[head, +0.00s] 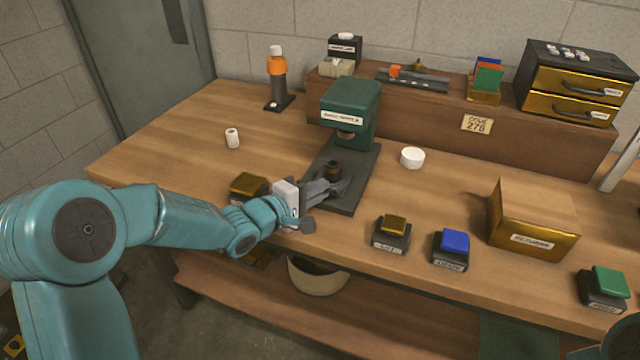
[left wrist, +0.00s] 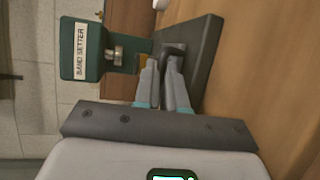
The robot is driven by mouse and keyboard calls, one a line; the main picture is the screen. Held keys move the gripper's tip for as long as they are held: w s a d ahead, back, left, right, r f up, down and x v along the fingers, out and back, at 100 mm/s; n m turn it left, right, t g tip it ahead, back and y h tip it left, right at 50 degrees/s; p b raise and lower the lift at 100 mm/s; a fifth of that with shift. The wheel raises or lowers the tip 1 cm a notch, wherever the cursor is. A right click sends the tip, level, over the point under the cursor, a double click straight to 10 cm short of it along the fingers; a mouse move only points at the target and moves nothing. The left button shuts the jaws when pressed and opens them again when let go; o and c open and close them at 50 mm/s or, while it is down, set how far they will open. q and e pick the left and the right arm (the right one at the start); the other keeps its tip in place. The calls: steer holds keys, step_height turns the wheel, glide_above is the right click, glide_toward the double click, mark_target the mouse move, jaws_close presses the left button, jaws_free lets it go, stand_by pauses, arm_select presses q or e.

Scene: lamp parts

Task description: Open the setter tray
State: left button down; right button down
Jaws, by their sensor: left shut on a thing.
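The green band setter (head: 352,107) stands at the back middle of the bench on a dark flat base (head: 362,185); the setter also shows in the left wrist view (left wrist: 82,50). A small dark post (head: 333,168) with a brownish top stands on the base, below the setter head. My left gripper (head: 338,184) is low over the base, its fingers closed on a dark handle-like piece (left wrist: 172,49) at the setter's front. The fingers hide part of that piece, and I cannot make out the tray's edges. My right gripper is not in view.
A white round cup (head: 412,157) stands right of the setter. Gold (head: 393,229), blue (head: 454,243) and green-topped (head: 608,282) blocks line the front edge, with an open gold box (head: 532,222) behind. A small white cylinder (head: 232,138) stands left on clear bench.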

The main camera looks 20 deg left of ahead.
arm_select(q)
steer(key=shift+w, duration=0.15)
steer(key=c, duration=1.2)
jaws_free()
steer(key=shift+w, duration=0.1)
steer(key=p+v, duration=0.2)
steer(key=v, duration=1.4)
steer(key=shift+a, duration=0.15)
steer(key=shift+r, duration=0.15)
